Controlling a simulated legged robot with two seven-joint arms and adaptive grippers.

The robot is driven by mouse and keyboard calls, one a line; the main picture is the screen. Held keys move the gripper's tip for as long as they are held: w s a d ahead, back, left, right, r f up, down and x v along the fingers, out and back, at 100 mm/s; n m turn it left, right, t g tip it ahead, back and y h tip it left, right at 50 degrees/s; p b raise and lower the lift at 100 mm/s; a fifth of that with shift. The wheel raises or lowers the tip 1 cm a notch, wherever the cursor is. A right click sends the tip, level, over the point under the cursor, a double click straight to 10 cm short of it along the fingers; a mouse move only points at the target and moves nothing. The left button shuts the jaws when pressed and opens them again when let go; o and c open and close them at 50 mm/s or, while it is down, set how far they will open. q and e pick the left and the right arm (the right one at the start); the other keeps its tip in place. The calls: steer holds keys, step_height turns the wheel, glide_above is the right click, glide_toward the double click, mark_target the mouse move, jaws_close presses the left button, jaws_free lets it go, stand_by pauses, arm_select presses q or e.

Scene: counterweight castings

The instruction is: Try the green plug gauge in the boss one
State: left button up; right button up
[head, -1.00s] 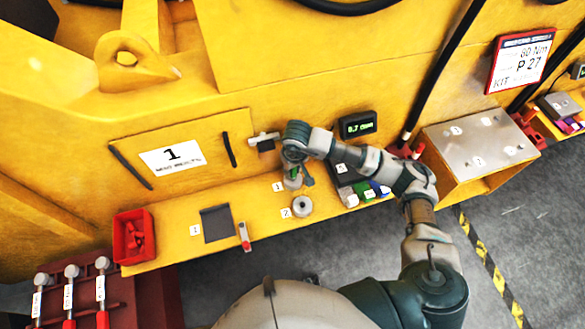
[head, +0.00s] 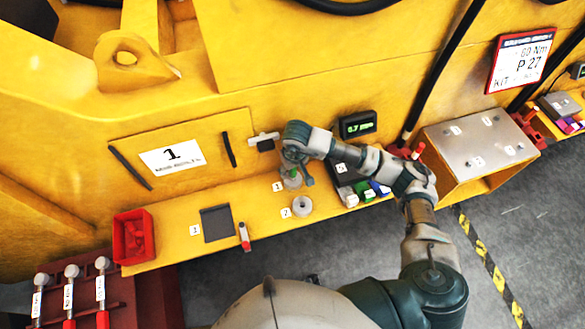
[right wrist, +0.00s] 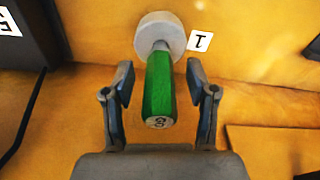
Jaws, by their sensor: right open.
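The green plug gauge (right wrist: 159,85) has a numbered handle end and a pale metal shank. In the right wrist view its shank meets the middle of the round grey boss one (right wrist: 160,33), beside the label 1. How deep it sits cannot be told. My right gripper (right wrist: 160,85) is open, with one finger on each side of the green handle and a visible gap at both. In the head view my right gripper (head: 297,178) is over boss one and mostly hides the gauge. My left gripper is not in view.
Boss two (head: 302,207) stands just in front. A dark case with coloured blocks (head: 362,190) is to the right, below a small display (head: 358,124). A grey pad (head: 217,223), a red-tipped tool (head: 244,236) and a red bin (head: 134,237) lie to the left on the yellow ledge.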

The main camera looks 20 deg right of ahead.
steer(key=r, duration=0.7)
steer(key=s+r, duration=0.1)
steer(key=r, duration=0.3)
steer(key=shift+s+d+r, duration=0.1)
steer(key=shift+d+r, duration=0.05)
steer(key=shift+r, duration=0.1)
step_height(320, 180, up, 12)
steer(key=p, duration=0.5)
steer(key=shift+r, duration=0.15)
stand_by(1.0)
